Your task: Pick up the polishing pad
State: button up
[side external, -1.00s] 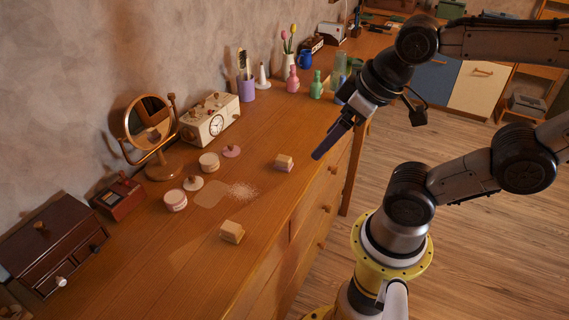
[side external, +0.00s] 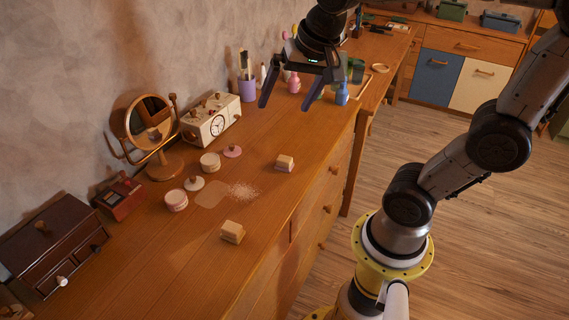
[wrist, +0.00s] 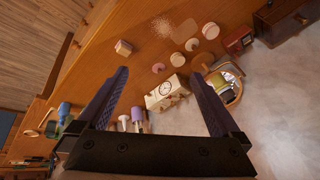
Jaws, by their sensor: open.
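Two small block-shaped pads lie on the wooden dresser top; I cannot tell for certain which is the polishing pad. One block (side external: 284,163), beige on top with a pinkish-lavender lower part, lies right of the spilled powder; it also shows in the wrist view (wrist: 124,47). The other block (side external: 232,232), beige to tan, lies closer to the camera near the dresser's front edge. My gripper (side external: 287,105) is open and empty, fingers pointing down, above the far part of the dresser. It is apart from both blocks.
Pale powder (side external: 242,191) lies mid-dresser beside a round jar (side external: 175,200), a second jar (side external: 209,162) and a pink lid (side external: 232,151). A clock (side external: 211,120), mirror (side external: 150,125) and dark drawer box (side external: 48,245) line the wall. A blue bottle (side external: 341,94) stands near my gripper.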

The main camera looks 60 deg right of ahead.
jog(key=w+d+f+m+g, duration=0.2)
jog(key=w+d+f+m, duration=0.2)
jog(key=w+d, duration=0.15)
jog(key=m+g, duration=0.3)
send_over(284, 158)
notch_tip(284, 158, down, 12)
jog(key=shift+y, duration=0.3)
notch_tip(284, 158, down, 7)
jog(key=shift+d+f, duration=0.1)
jog(key=shift+f, duration=0.05)
jog(key=shift+s+f, duration=0.1)
jog(key=shift+f, duration=2.85)
jog(key=c, duration=1.4)
